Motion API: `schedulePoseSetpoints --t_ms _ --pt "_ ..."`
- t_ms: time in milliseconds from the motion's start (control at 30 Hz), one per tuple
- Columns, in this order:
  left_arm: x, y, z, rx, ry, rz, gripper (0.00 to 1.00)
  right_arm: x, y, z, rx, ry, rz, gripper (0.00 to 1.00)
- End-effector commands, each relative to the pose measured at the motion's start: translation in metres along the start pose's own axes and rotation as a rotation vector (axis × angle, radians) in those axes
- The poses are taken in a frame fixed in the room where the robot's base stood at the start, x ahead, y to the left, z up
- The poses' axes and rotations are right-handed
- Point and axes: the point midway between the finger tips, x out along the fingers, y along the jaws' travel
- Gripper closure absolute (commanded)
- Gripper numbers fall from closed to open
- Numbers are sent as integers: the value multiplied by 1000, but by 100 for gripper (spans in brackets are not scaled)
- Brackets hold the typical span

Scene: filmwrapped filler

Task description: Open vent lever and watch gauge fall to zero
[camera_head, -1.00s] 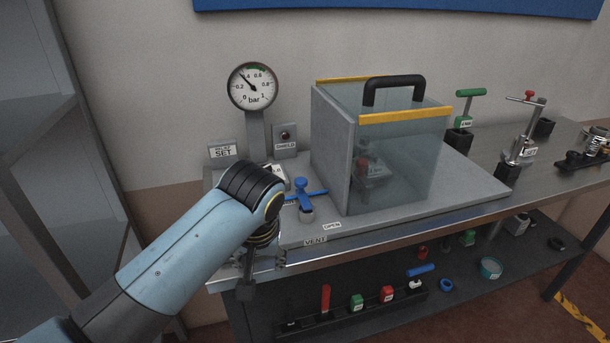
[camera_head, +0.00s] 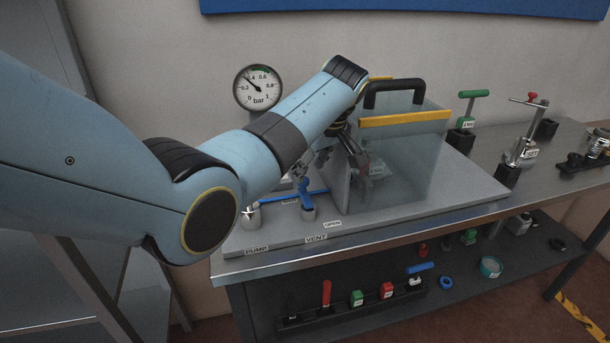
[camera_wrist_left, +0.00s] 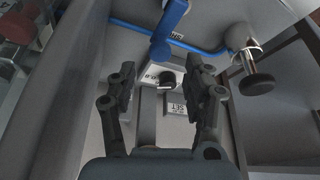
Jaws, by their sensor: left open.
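The blue vent lever (camera_head: 306,193) stands on a metal stub behind the VENT label, on the grey base plate. An OPEN label (camera_head: 333,224) lies to its right. The round gauge (camera_head: 258,88) has its needle between 0.2 and 0.4 bar. My left gripper (camera_head: 336,165) points down, open and empty, beside the clear box and above and to the right of the lever. In the left wrist view the open fingers (camera_wrist_left: 163,78) are apart, and the blue lever (camera_wrist_left: 169,22) shows beyond them near the top. My right gripper is out of view.
The clear box (camera_head: 405,150) with yellow edges and a black handle stands close to my gripper. Green (camera_head: 467,110) and red-tipped clamps (camera_head: 525,140) stand further right on the bench. A lower shelf (camera_head: 360,300) holds several small coloured parts.

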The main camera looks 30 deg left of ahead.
Motion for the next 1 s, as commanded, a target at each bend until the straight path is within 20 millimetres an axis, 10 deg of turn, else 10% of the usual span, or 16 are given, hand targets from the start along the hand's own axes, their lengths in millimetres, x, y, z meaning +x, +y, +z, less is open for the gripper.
schedulePoseSetpoints --t_ms 300,633,1000 --pt "44 0 0 1 -1 0 49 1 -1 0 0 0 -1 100" --pt "47 0 0 1 -1 2 49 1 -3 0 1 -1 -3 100" --pt "47 0 0 2 -1 2 98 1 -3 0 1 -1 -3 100"
